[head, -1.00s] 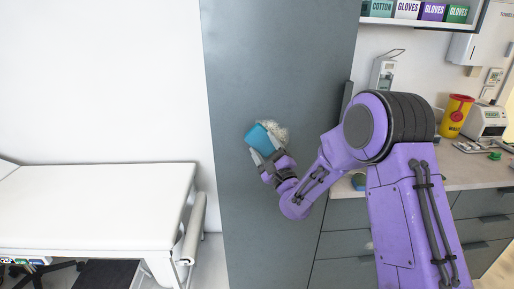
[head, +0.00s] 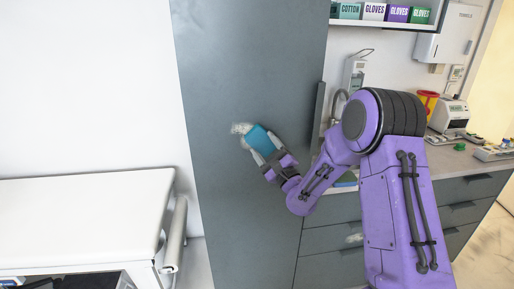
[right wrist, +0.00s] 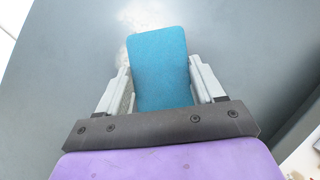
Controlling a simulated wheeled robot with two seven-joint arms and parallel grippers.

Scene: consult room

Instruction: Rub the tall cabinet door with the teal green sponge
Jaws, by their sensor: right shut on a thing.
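The tall grey cabinet door (head: 235,210) fills the middle of the head view and stands upright. A whitish speckled patch (head: 240,128) marks it. My right gripper (head: 262,146) is shut on the teal sponge (head: 261,138) and holds it at the door, just right of the patch. In the right wrist view the sponge (right wrist: 160,68) sits between the two fingers, with pale smears on the door (right wrist: 240,50) beyond it. Whether the sponge presses on the door is hard to tell. My left gripper is out of view.
A white examination couch (head: 75,220) stands at left. A counter (head: 450,165) with drawers runs to the right, bearing a yellow bin (head: 427,105) and a white device (head: 448,115). A soap dispenser (head: 356,72) hangs on the wall, below a shelf of glove boxes.

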